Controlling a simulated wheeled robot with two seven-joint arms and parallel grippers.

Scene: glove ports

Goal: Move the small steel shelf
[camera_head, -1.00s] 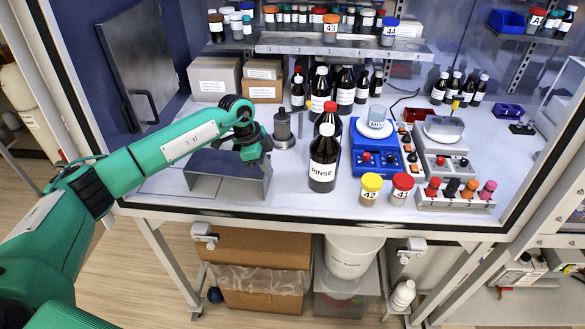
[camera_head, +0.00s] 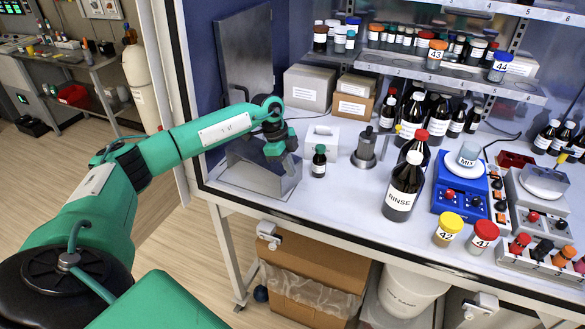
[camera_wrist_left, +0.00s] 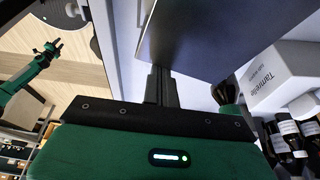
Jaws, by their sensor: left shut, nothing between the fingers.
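The small steel shelf (camera_head: 250,172) stands on the white bench of the cabinet, near its left front corner. My left gripper (camera_head: 279,146) is at the shelf's upper right part, shut with nothing between its fingers. In the left wrist view its closed fingers (camera_wrist_left: 161,86) are close to the edge of a dark steel panel of the shelf (camera_wrist_left: 215,35); whether they touch it I cannot tell. A green arm with a dark gripper (camera_wrist_left: 50,48), apparently my right one, shows small at the left of that view, its jaws unclear.
A white box (camera_head: 322,138) and a small green-capped bottle (camera_head: 319,165) stand just right of the shelf. A steel cylinder stand (camera_head: 366,148) and the tall RINSE bottle (camera_head: 402,190) are further right. Little bench remains left of the shelf.

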